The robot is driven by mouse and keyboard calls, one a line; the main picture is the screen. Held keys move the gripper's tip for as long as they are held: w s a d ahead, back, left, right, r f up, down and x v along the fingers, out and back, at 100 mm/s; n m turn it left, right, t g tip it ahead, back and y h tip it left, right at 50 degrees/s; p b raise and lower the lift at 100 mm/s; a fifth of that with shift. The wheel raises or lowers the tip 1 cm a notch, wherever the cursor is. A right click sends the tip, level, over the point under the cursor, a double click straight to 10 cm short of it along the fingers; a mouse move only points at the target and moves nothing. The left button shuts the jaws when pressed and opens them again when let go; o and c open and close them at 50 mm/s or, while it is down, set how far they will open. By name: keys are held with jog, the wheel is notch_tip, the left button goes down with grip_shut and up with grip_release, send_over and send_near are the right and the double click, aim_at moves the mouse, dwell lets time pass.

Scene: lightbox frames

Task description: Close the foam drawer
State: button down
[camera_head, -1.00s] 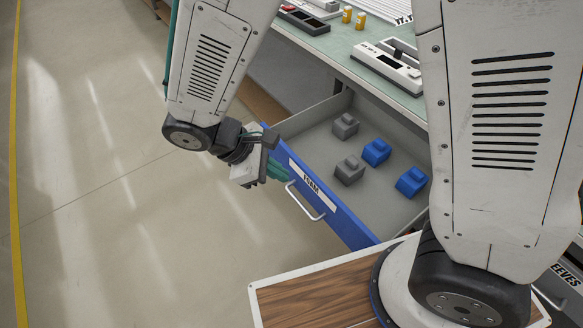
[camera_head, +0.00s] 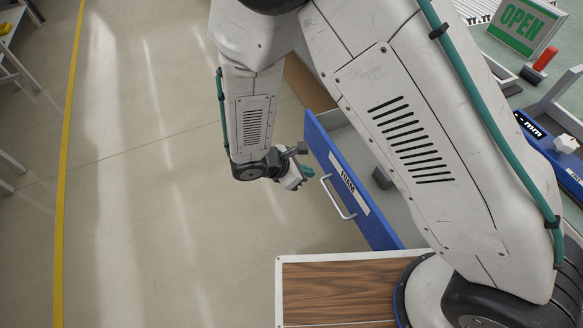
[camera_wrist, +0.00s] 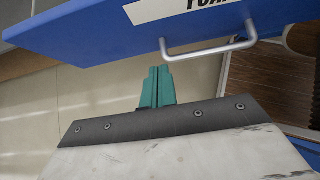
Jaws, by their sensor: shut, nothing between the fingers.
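The foam drawer (camera_head: 358,190) stands pulled out from the bench, with a blue front, a white label and a silver bar handle (camera_head: 337,197). In the wrist view its blue front (camera_wrist: 95,32) fills the top, with the handle (camera_wrist: 208,48) below the label. My gripper (camera_head: 306,194) is outside the drawer, near the left part of the front and beside the handle. Its teal fingers (camera_wrist: 157,85) are together and empty, pointing at the front near the handle's left end. Whether the fingertips touch the front cannot be told. Much of the drawer's inside is hidden behind my arm.
A grey foam block (camera_head: 382,178) shows inside the drawer. The bench at right holds a green OPEN sign (camera_head: 524,22), a red cylinder (camera_head: 546,58) and a blue tray (camera_head: 545,140). The floor (camera_head: 170,220) left of the drawer is clear.

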aim_at(331, 170)
jog(key=shift+w+d+f, duration=0.25)
jog(key=shift+w+d, duration=0.1)
jog(key=shift+d, duration=0.5)
jog(key=shift+w+d+f, duration=0.2)
jog(key=shift+w+d, duration=0.15)
jog(key=shift+d, duration=0.45)
jog(key=shift+w+d+f, duration=0.25)
jog(key=shift+w+d, duration=0.1)
jog(key=shift+d, duration=0.5)
